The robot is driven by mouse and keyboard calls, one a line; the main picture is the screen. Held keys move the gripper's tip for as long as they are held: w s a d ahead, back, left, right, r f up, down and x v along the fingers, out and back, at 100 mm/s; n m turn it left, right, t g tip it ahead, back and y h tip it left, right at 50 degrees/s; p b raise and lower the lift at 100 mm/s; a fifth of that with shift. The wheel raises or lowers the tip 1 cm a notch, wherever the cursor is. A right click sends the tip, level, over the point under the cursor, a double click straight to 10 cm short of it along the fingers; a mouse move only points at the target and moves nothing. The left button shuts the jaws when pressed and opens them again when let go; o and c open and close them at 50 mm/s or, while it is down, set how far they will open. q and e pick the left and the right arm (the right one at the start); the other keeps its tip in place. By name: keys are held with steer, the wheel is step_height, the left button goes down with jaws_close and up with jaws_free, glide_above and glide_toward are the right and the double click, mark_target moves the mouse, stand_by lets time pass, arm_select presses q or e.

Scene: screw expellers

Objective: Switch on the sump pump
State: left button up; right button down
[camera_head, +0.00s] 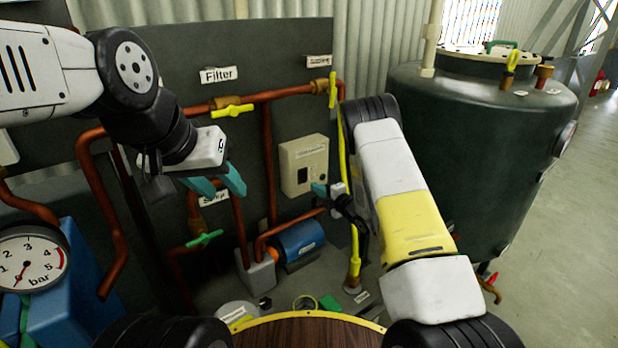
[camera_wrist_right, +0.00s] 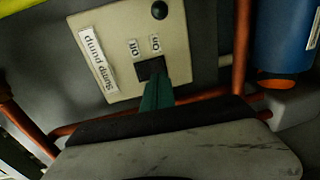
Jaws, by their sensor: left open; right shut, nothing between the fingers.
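The beige sump pump switch box (camera_head: 304,165) is on the dark panel in the head view. In the right wrist view the box (camera_wrist_right: 118,30) appears turned over, with a "Sump pump" label, on and off labels, and a black switch (camera_wrist_right: 149,67). My right gripper (camera_wrist_right: 155,82) is shut and empty, its green fingertips at the switch and covering part of it. I cannot tell whether they touch or which way the switch is set. In the head view the right gripper (camera_head: 319,189) is at the box's lower right. My left gripper (camera_head: 213,184) is open and empty, left of the box.
Copper pipes with yellow valve handles (camera_head: 232,111) run across the panel. A blue motor (camera_head: 299,243) sits below the box, and a pressure gauge (camera_head: 30,258) is at the left. A dark green tank (camera_head: 470,150) stands at the right. Open floor (camera_head: 570,230) lies beyond it.

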mark_target(304, 181)
steer(key=shift+x, duration=2.4)
steer(key=shift+w+a, duration=0.1)
steer(key=shift+w, duration=0.1)
steer(key=shift+s+f, duration=0.1)
